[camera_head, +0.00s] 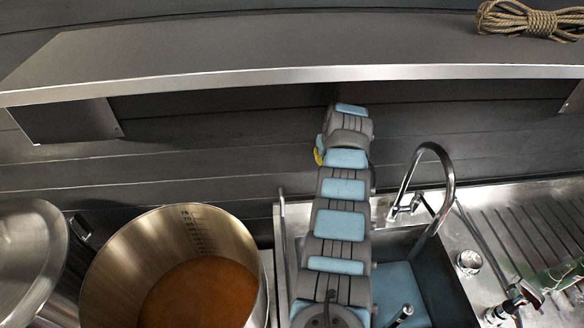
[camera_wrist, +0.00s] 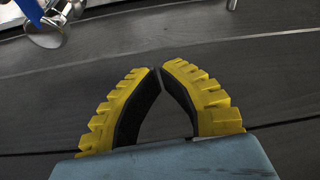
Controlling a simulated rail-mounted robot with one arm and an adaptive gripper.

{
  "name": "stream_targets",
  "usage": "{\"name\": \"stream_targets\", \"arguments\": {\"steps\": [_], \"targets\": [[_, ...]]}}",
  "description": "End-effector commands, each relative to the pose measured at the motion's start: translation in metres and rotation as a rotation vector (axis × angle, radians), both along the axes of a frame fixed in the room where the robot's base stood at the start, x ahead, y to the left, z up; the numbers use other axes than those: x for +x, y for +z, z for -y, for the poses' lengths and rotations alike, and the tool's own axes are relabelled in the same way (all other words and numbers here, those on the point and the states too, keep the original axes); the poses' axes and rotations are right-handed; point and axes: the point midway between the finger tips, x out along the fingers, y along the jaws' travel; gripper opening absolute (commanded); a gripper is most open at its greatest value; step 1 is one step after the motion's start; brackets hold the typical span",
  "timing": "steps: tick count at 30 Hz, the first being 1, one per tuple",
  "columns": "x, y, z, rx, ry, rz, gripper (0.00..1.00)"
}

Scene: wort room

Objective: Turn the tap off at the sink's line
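A chrome gooseneck tap (camera_head: 447,168) stands at the back of the steel sink (camera_head: 441,285), right of my arm. Its spout curves over the basin; I cannot make out whether water runs from it. In the wrist view, a metal fitting (camera_wrist: 47,32) with a blue handle (camera_wrist: 29,10) shows at the upper left; I cannot tell whether it is the line's tap. My gripper (camera_wrist: 160,68) has yellow ribbed fingers with black pads. Their tips nearly meet, with nothing between them, in front of the dark wall. In the head view the fingers are mostly hidden behind my arm.
A large pot (camera_head: 165,230) of brown liquid stands at left beside a round metal lid (camera_head: 28,250). A shelf (camera_head: 290,50) with coiled rope (camera_head: 530,20) overhangs the wall. A ribbed drainboard (camera_head: 545,225) and a small metal cup (camera_head: 468,262) lie right of the basin.

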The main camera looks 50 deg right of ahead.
Motion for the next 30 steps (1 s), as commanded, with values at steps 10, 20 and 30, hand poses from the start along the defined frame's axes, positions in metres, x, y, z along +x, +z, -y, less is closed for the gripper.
{"name": "stream_targets", "arguments": {"steps": [10, 20, 30], "targets": [[0.002, 0.008, 0.0, -0.002, 0.002, -0.001, 0.0], [-0.004, 0.025, -0.004, -0.004, 0.003, -0.001, 0.0], [-0.015, 0.069, -0.014, -0.006, 0.003, 0.002, 0.0]]}}
